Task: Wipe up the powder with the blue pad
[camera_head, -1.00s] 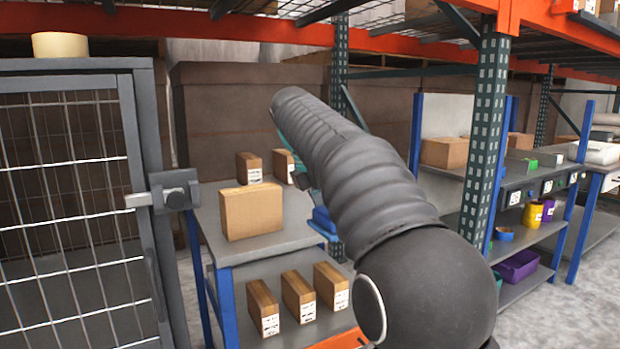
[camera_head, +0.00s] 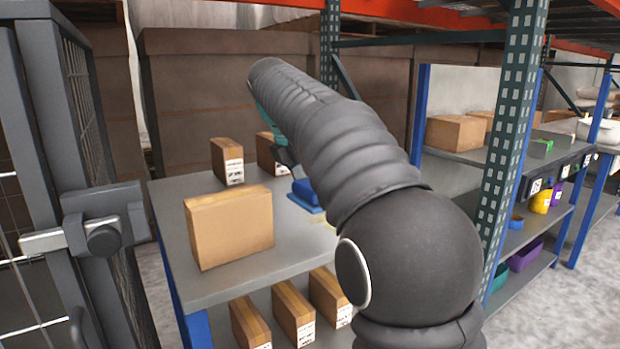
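A blue object (camera_head: 304,190), which looks like the pad, is on the grey table (camera_head: 235,285) beside my arm. A flat blue piece shows under it, and my arm hides its right side. A faint yellowish patch (camera_head: 326,222) on the tabletop, partly behind my arm, may be the powder. My gripper (camera_head: 284,156) shows only as a small dark part at the far end of my arm, above and left of the blue object. Its fingers are hidden, so I cannot see whether it is open or holds anything.
A large carton (camera_head: 229,228) stands on the table's near left part, with smaller boxes (camera_head: 227,161) (camera_head: 268,152) behind. Several boxes (camera_head: 292,312) fill the lower shelf. A mesh gate with a latch (camera_head: 90,225) stands close on the left. A rack upright (camera_head: 512,150) stands right.

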